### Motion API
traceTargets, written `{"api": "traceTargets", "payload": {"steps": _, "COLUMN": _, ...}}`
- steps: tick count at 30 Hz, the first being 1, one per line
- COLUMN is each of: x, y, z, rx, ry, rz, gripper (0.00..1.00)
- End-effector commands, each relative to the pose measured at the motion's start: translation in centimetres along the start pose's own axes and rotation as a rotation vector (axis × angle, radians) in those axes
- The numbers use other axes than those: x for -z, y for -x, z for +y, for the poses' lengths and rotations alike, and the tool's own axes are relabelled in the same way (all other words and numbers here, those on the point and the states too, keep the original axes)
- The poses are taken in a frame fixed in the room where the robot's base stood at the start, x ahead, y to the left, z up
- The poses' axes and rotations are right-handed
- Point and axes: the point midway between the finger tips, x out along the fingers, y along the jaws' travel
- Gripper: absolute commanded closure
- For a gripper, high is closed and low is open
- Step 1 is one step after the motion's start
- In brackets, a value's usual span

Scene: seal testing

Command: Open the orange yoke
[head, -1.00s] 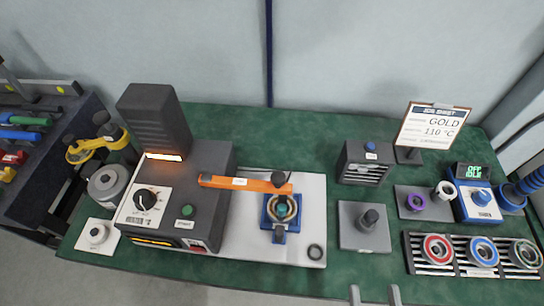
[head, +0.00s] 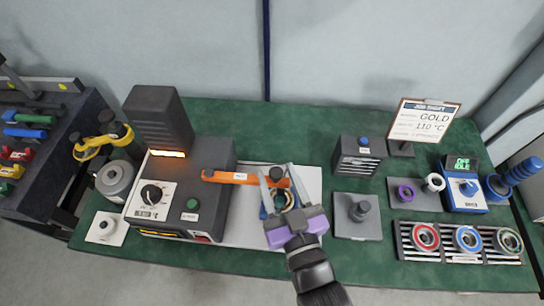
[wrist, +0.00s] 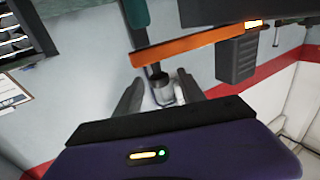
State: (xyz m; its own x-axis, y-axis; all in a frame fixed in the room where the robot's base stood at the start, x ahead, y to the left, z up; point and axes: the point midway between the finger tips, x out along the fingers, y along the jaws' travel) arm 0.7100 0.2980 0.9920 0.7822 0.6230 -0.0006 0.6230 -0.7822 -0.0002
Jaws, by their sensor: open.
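The orange yoke (head: 235,177) is a long flat bar. It runs rightward from the dark machine box over the blue fixture (head: 263,213), with a black knob (head: 277,173) near its right end. My gripper (head: 276,169) is open. In the head view its two fingers appear on either side of the knob and partly hide the fixture and the ring in it. In the wrist view the orange yoke (wrist: 205,42) crosses just beyond the fingertips, and a dark and grey knob-like piece (wrist: 161,90) shows between the fingers. I cannot tell whether either finger touches it.
The dark machine box (head: 215,155) with its dial and green button stands left of the yoke. A grey plate with a black post (head: 361,209) and a slotted dark box (head: 359,157) stand to the right. A rack of rings (head: 440,258) lies at the front right.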

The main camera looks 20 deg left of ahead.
Motion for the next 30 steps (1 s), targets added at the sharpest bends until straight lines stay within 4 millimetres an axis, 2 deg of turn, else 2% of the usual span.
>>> {"api": "traceTargets", "payload": {"steps": 3, "x": 0.2, "y": -2.0, "z": 0.0, "rx": 0.001, "ry": 0.000, "rz": 0.002, "gripper": 0.53}}
{"api": "traceTargets", "payload": {"steps": 9, "x": 0.1, "y": -4.1, "z": 0.0, "rx": 0.000, "ry": 0.000, "rz": 0.001, "gripper": 0.53}}
{"api": "traceTargets", "payload": {"steps": 20, "x": 0.0, "y": -4.7, "z": 0.0, "rx": 0.000, "ry": 0.000, "rz": 0.000, "gripper": 0.53}}
{"api": "traceTargets", "payload": {"steps": 21, "x": 0.0, "y": -4.6, "z": 0.0, "rx": 0.000, "ry": 0.000, "rz": 0.000, "gripper": 0.55}}
{"api": "traceTargets", "payload": {"steps": 28, "x": 0.0, "y": -4.6, "z": 0.0, "rx": -0.001, "ry": 0.000, "rz": 0.000, "gripper": 1.00}}
{"api": "traceTargets", "payload": {"steps": 30, "x": 0.0, "y": -4.6, "z": 0.0, "rx": -0.001, "ry": 0.000, "rz": 0.001, "gripper": 1.00}}
